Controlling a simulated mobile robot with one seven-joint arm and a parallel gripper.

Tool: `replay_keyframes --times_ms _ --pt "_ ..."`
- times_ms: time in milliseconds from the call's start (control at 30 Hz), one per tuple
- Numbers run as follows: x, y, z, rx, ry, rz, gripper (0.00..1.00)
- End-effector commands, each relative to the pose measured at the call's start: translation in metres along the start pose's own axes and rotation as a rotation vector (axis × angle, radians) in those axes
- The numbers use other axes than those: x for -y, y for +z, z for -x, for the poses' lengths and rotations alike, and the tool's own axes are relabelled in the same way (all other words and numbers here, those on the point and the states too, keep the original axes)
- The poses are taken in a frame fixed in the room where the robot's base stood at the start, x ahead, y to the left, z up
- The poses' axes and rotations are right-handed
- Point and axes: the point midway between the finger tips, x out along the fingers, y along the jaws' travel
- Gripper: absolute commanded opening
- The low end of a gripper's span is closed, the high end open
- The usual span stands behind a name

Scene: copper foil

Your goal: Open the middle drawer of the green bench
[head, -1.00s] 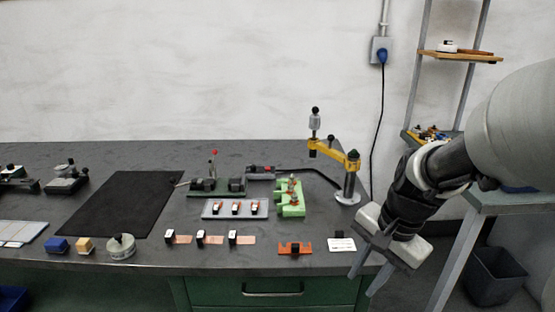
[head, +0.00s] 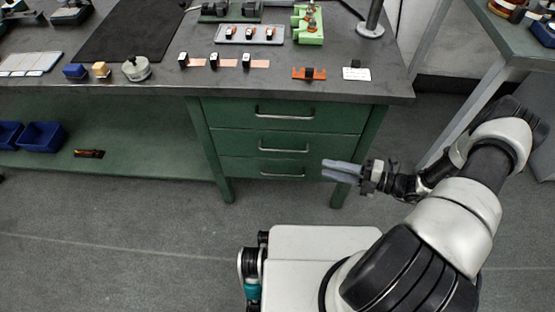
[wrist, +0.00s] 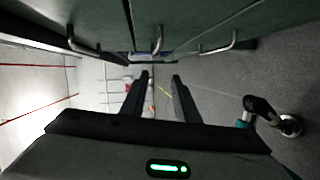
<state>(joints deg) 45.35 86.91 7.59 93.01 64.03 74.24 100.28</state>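The green bench has three stacked drawers with metal bar handles, all seemingly shut. In the head view the middle drawer (head: 234,145) shows its handle (head: 284,150) unobstructed. In the wrist view the middle handle (wrist: 158,41) lies ahead of the fingers, between the other two handles. My gripper (head: 324,169) is open and empty, right of the handles in the head view, with its fingers pointing left. In the wrist view my gripper (wrist: 161,75) shows a clear gap between the fingers, apart from the handle.
The top drawer handle (head: 285,115) and bottom drawer handle (head: 283,175) lie above and below. A bench leg (head: 341,193) stands close to my fingers. Blue bins (head: 41,135) sit on the lower shelf. The benchtop (head: 150,84) overhangs the drawers.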

Motion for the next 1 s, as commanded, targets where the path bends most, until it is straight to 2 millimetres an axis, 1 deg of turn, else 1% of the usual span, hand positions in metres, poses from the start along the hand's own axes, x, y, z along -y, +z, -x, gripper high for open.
replay_keyframes --times_ms 67,167,267,367,800,1000 --pt "0.001 0.007 -0.001 0.046 0.063 -0.054 0.28" --pt "-0.001 0.011 -0.006 0.065 0.093 -0.081 0.28" --pt "-0.003 0.012 -0.018 0.063 0.094 -0.082 0.28" --pt "-0.004 0.012 -0.037 0.062 0.093 -0.081 0.28" --pt "-0.011 0.018 -0.132 0.059 0.089 -0.079 0.28" --pt "-0.014 0.020 -0.162 0.059 0.087 -0.078 0.28"
